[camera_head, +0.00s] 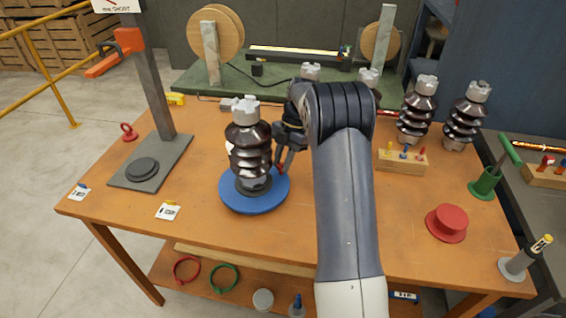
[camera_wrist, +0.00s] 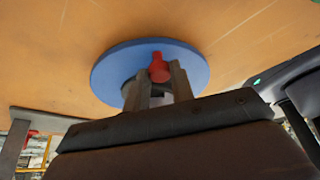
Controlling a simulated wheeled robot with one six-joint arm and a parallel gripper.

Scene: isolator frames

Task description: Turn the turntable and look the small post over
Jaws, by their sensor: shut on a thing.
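The turntable is a blue disc (camera_head: 235,200) on the wooden table, left of my arm; it also shows in the wrist view (camera_wrist: 110,75). A dark brown ribbed post (camera_head: 248,140) with a grey notched cap stands upright on it, on a dark round base. My gripper (camera_head: 284,165) is at the right side of the disc, close beside the post. In the wrist view its fingers (camera_wrist: 160,78) are closed around a red knob (camera_wrist: 159,66) over the disc. The post's far side is hidden.
Several similar ribbed posts (camera_head: 417,110) stand at the back right behind a wooden block with small pegs (camera_head: 402,160). A grey upright stand (camera_head: 150,165) is at left. The front left table is mostly clear.

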